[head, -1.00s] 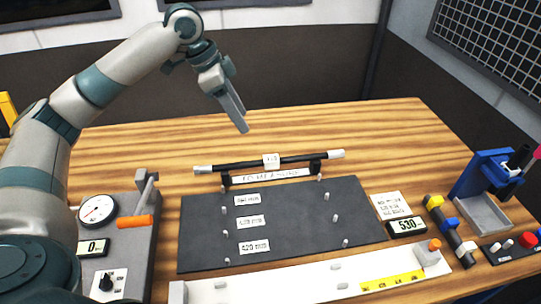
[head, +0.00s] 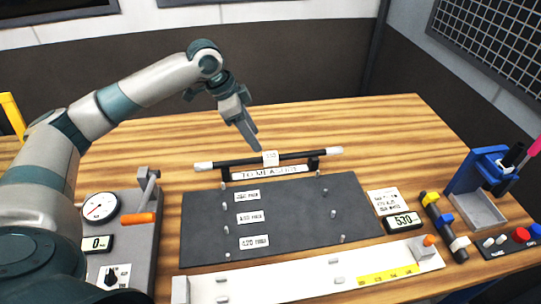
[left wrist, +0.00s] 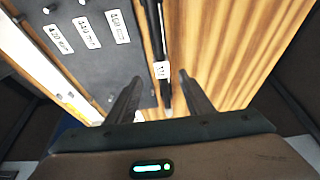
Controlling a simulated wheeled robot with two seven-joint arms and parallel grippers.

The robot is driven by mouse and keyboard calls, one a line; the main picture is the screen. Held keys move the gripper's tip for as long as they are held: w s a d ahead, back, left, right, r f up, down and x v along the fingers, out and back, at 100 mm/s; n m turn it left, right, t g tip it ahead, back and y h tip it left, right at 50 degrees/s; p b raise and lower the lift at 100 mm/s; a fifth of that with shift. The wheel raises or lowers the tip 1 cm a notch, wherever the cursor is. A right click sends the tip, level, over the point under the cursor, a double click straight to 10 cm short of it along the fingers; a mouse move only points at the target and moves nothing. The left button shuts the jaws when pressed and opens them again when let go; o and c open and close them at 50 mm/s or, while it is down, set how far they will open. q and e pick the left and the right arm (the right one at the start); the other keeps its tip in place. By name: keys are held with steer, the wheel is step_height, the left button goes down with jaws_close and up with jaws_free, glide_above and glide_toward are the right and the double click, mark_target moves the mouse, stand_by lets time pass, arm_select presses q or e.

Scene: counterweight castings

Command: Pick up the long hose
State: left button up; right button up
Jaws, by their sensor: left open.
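The long hose (head: 298,156) is a thin black rod with white ends and a white tag at its middle. It lies across two black supports behind the sign "TO MEASURE" (head: 271,173). My left gripper (head: 256,147) is just above and behind the hose, near its tag, pointing down. In the left wrist view the open fingers (left wrist: 158,88) stand either side of the hose (left wrist: 163,90), apart from it, with the tag between them. My right gripper is not in view.
A dark board (head: 290,225) with labelled rows and pegs lies in front of the hose. A gauge box (head: 120,245) stands at left, a white measuring rail (head: 300,284) at front, and a blue holder (head: 480,185) at right. The wood behind the hose is clear.

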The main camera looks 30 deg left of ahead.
mark_target(268, 155)
arm_select(q)
steer(key=shift+p+x, duration=0.45)
steer(key=shift+x, duration=1.7)
steer(key=shift+w+d+f+p, duration=0.3)
steer(key=shift+f+p, duration=0.15)
steer(key=shift+p, duration=0.15)
steer(key=p+x, duration=0.1)
steer(key=x, duration=0.2)
steer(key=shift+w, duration=0.1)
steer(key=shift+w+d+f, duration=0.1)
steer(key=shift+d+f, duration=0.05)
steer(key=shift+f, duration=0.3)
steer(key=c, duration=1)
steer(key=shift+r, duration=0.1)
steer(key=shift+c, duration=0.4)
